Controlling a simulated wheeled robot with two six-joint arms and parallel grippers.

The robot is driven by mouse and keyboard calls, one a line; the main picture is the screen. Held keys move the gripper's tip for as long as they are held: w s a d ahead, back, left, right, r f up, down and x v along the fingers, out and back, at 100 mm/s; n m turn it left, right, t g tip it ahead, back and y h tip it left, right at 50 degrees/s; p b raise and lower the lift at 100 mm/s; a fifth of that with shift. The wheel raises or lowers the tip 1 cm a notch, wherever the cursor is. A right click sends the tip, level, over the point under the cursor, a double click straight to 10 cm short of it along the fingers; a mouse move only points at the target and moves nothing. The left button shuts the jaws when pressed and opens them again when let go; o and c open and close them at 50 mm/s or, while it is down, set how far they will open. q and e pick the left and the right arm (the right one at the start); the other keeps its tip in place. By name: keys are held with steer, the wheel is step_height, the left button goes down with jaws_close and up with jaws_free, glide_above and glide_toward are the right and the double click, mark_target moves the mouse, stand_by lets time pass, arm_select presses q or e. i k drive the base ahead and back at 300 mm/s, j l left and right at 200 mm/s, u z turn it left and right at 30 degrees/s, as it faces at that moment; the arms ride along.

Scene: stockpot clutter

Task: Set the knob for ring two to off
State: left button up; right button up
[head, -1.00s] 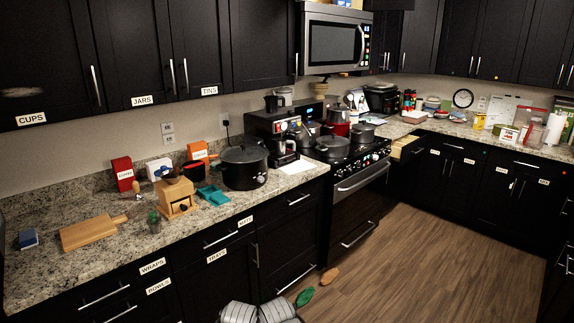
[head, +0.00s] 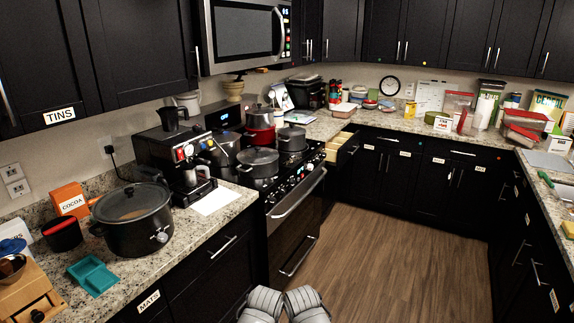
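The stove (head: 292,220) stands against the left counter, with its oven door facing the floor on the right. A row of knobs (head: 300,178) runs along its front edge. They are too small to read, so I cannot tell which belongs to ring two or how it is set. On the cooktop stand a grey pot (head: 222,150), a lidded pan (head: 258,162), a red pot (head: 260,134) and another lidded pot (head: 292,138). Neither gripper can be made out; two grey ribbed parts of mine show at the bottom edge, away from the stove.
A coffee machine (head: 170,155) and a large black stockpot (head: 138,218) crowd the counter left of the stove. A drawer (head: 341,139) stands open just beyond the stove. The wooden floor (head: 390,230) in front is clear.

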mark_target(282, 192)
steer(key=i+l, duration=0.4)
steer(key=i+l+z, duration=0.15)
steer(key=i+l, duration=0.25)
steer(key=i, duration=0.15)
steer(key=i+l, duration=0.35)
steer(key=i, duration=0.15)
steer(key=i+l+z, duration=0.1)
steer(key=i+l, duration=0.3)
steer(key=i, duration=0.1)
